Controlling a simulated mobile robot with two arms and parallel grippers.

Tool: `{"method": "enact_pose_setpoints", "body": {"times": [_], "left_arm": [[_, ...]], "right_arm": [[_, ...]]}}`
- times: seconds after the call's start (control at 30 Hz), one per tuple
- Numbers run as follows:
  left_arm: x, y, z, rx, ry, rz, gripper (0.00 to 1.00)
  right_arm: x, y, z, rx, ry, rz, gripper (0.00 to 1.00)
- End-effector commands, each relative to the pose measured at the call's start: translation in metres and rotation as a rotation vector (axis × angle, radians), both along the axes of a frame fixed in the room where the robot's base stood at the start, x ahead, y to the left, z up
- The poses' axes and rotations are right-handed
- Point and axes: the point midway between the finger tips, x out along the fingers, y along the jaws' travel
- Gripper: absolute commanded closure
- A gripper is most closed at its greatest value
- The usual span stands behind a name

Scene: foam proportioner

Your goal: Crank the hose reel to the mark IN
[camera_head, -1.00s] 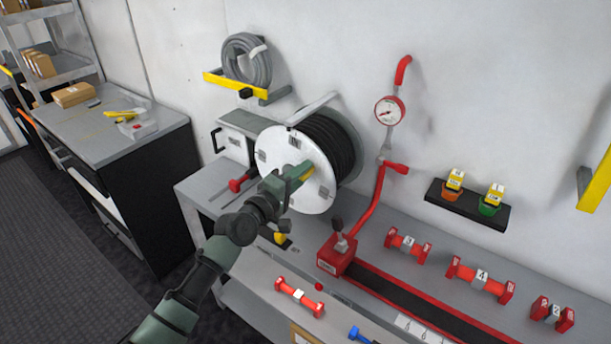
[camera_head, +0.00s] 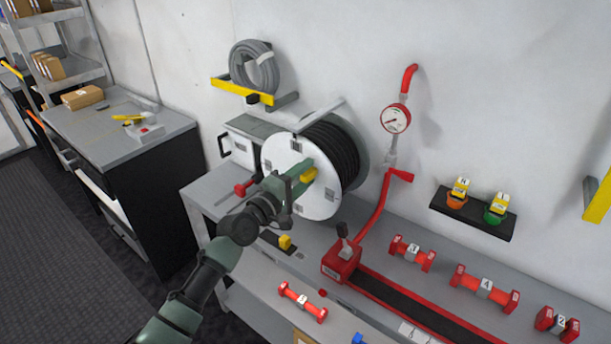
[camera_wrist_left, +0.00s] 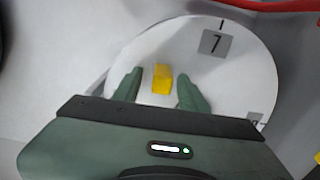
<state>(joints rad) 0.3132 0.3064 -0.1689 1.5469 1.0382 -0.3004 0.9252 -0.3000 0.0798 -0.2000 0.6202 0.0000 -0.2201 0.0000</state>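The hose reel has a round white face (camera_head: 282,165) and a coil of black hose (camera_head: 330,150) behind it. A yellow crank handle (camera_head: 309,174) sticks out from the face; in the left wrist view the yellow handle (camera_wrist_left: 162,78) stands between my fingers, with a gap on each side. My left gripper (camera_head: 299,179) is open around the handle; its two green fingers (camera_wrist_left: 160,91) also show in the wrist view. Small grey plates sit around the face; one in the wrist view (camera_wrist_left: 214,43) reads 7. I cannot make out a mark IN. My right gripper is not in view.
The reel stands on a grey bench (camera_head: 212,193) against the wall. Several red numbered couplings (camera_head: 484,287) lie farther right. A grey hose coil (camera_head: 254,68) hangs above on a yellow bracket.

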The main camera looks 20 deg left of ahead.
Motion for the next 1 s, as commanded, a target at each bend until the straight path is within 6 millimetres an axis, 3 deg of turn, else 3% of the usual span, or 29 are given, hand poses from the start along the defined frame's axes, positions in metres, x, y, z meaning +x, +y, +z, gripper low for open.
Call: {"method": "enact_pose_setpoints", "body": {"times": [0.33, 0.7, 1.0], "left_arm": [[-0.004, 0.001, -0.001, 0.003, 0.0, -0.001, 0.58], [-0.058, 0.021, -0.003, 0.002, 0.0, 0.0, 0.58], [-0.074, 0.027, -0.001, 0.001, 0.001, 0.0, 0.58]], "right_arm": [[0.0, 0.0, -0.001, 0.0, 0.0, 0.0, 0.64], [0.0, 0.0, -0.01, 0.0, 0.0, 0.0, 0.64], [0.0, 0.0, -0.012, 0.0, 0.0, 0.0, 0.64]]}}
